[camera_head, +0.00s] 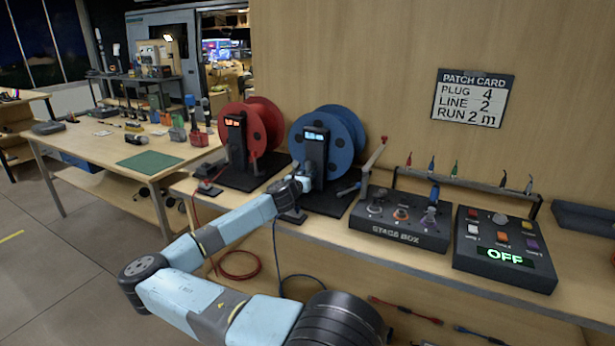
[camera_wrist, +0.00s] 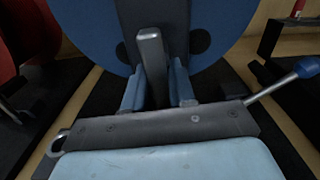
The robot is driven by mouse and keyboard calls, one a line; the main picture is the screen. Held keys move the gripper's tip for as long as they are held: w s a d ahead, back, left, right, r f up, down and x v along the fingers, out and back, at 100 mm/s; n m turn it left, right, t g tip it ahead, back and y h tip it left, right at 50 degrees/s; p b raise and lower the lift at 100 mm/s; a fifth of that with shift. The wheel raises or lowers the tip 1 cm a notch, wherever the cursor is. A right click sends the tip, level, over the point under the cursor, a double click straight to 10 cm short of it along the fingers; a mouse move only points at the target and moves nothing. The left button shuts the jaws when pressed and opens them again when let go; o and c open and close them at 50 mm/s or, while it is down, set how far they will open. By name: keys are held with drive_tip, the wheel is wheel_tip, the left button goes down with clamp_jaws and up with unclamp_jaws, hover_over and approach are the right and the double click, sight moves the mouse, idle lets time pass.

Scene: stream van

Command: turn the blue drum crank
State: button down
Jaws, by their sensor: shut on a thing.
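The blue drum (camera_head: 345,125) stands upright on its black base on the bench. It fills the upper part of the wrist view (camera_wrist: 95,35). My gripper (camera_head: 306,184) is in front of the drum's black display post (camera_head: 316,160). In the wrist view, my gripper's two pale blue fingers (camera_wrist: 157,90) close on the grey metal crank (camera_wrist: 151,50). The crank rises between the fingers, in front of the drum face. Its lower end is hidden between the fingers, and the head view does not show it clearly.
The red drum (camera_head: 262,120) stands to the left. To the right are a lever with a red tip (camera_head: 372,160), the stage box (camera_head: 398,222) and a button panel showing OFF (camera_head: 500,262). A patch card (camera_head: 473,98) hangs on the wall. Cables (camera_head: 240,266) hang below.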

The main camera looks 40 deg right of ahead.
drive_tip(key=shift+r, duration=0.4)
drive_tip(key=c, duration=1.1)
unclamp_jaws()
drive_tip(key=shift+c, duration=0.2)
drive_tip(key=shift+o, duration=0.5)
drive_tip(key=shift+f, duration=0.1)
drive_tip(key=shift+a, duration=0.1)
drive_tip(key=v, duration=1.3)
drive_tip(key=shift+s+a+f, duration=0.15)
drive_tip(key=shift+a, duration=0.1)
drive_tip(key=shift+a, duration=0.1)
